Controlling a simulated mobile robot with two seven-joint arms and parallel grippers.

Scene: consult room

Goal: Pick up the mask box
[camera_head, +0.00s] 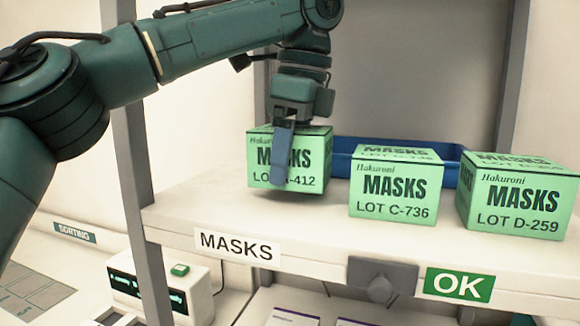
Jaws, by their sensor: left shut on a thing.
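Three green mask boxes are at the white shelf, which carries a MASKS label (237,247). My left gripper (284,160) reaches down from above and is shut on the left mask box (314,162), whose lot text is partly covered and ends in "-412". One blue finger lies across its front; the other finger is hidden. A dark shadow shows under this box, and it seems to be just above the shelf. The middle mask box (394,190), LOT C-736, and the right mask box (514,197), LOT D-259, stand upright on the shelf. My right gripper is not in view.
A blue tray (345,152) stands behind the boxes. Grey posts (135,150) frame the shelf. A green OK sign (459,286) and a grey bracket (381,279) are on its front edge. Below left is a device with a display (150,290). The shelf's left end is clear.

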